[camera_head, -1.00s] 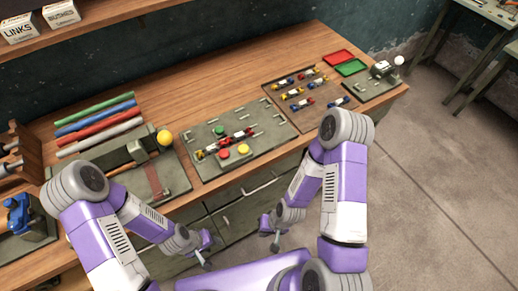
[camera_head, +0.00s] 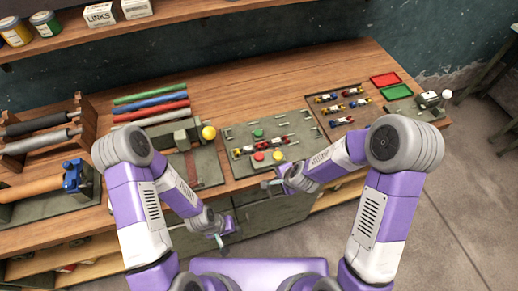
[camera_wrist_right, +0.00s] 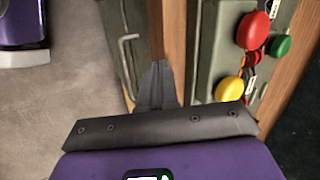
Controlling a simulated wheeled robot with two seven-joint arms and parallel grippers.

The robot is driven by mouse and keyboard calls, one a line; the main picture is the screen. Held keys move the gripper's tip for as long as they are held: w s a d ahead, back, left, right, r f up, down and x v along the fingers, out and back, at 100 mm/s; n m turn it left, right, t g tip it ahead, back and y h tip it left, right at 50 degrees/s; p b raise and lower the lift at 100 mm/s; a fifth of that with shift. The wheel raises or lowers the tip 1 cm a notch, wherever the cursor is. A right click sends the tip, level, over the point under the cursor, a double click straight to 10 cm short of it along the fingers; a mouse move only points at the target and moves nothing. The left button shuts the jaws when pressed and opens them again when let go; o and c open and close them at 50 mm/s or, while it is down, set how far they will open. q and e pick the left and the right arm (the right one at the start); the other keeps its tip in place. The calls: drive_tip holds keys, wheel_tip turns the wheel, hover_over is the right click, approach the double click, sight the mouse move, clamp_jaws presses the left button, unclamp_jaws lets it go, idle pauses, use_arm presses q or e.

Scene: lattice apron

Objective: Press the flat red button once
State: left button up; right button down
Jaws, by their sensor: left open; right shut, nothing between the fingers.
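A round red button (camera_head: 259,156) sits on the grey panel (camera_head: 228,172) at the bench's front edge, left of a yellow button (camera_head: 278,155). In the right wrist view the red button (camera_wrist_right: 252,30) is at the upper right, beyond the yellow button (camera_wrist_right: 231,89), with a green one (camera_wrist_right: 280,45) beside it. My right gripper (camera_head: 268,184) is at the bench's front edge, just short of the panel; its shut, empty fingers (camera_wrist_right: 158,85) are apart from the buttons. My left gripper (camera_head: 222,240) is open and empty, low in front of the bench.
Small red, white and yellow link pieces lie on the panel behind the buttons. A fixture with a yellow ball (camera_head: 208,132) stands to the left. A dark tray (camera_head: 345,105) of colored pieces lies to the right. A drawer handle (camera_wrist_right: 127,65) shows below the bench edge.

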drive_tip(key=w+a+r+m+t, duration=0.2)
drive_tip(key=w+a+r+m, duration=0.15)
drive_tip(key=r, duration=0.55)
wheel_tip(320, 180, up, 8)
drive_tip(key=m+t+y, duration=0.1)
drive_tip(key=m, duration=0.4)
hover_over(260, 158)
drive_tip(key=shift+f, duration=0.15)
wheel_tip(260, 158, down, 9)
drive_tip(key=b, duration=0.8)
idle(0.6)
drive_tip(key=shift+f+b, duration=0.35)
drive_tip(key=shift+b, duration=0.2)
